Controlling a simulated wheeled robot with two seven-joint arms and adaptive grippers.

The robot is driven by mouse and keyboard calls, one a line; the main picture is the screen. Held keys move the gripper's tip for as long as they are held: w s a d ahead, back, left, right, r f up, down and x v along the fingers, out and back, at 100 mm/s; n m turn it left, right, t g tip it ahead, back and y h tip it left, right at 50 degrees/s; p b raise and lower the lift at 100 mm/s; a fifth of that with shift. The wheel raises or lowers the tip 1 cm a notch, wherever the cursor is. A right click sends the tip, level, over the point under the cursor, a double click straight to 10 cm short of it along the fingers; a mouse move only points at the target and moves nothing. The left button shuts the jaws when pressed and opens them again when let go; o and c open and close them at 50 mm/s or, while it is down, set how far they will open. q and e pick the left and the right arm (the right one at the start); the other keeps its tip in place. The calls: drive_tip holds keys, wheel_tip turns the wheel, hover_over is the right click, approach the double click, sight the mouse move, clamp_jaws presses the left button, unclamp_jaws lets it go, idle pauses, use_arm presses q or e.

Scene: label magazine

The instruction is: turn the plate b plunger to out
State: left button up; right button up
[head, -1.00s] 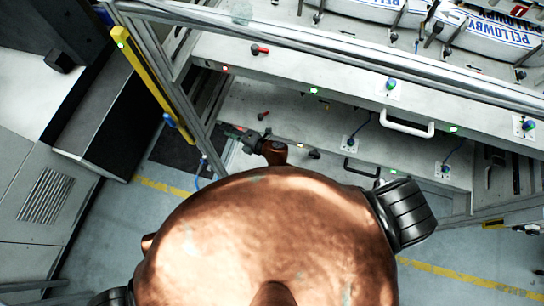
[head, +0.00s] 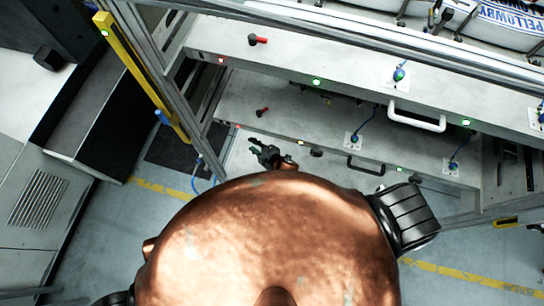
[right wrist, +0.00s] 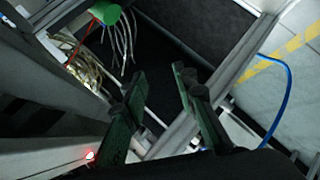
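Two plunger-like red knobs with black ends show in the head view: an upper knob (head: 258,40) on the upper grey panel and a lower knob (head: 262,111) on the lower panel. I cannot tell which belongs to plate b, or read their positions. My right gripper (head: 257,150) is just below the lower knob, apart from it, near the lower panel's front edge. In the right wrist view its two dark green fingers (right wrist: 160,92) stand apart with nothing between them. No red knob is clear in that view. My left gripper is out of view.
A white handle (head: 416,118) and a black handle (head: 365,167) stick out from the panels. A yellow post (head: 140,75) stands at the left. The right wrist view shows a green cylinder (right wrist: 104,12), loose wires (right wrist: 122,40) and a blue cable (right wrist: 280,100).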

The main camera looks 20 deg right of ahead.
drive_tip(key=s+d+f+m+h+b, duration=0.1)
drive_tip(key=s+d+f+m+b, duration=0.1)
drive_tip(key=f, duration=0.3)
drive_tip(key=s+d+f+m+g+h+b, duration=0.1)
drive_tip(key=s+d+f+m+b, duration=0.1)
drive_tip(key=d+f, duration=0.3)
drive_tip(key=shift+s+f+g, duration=0.3)
drive_tip(key=shift+f, duration=0.1)
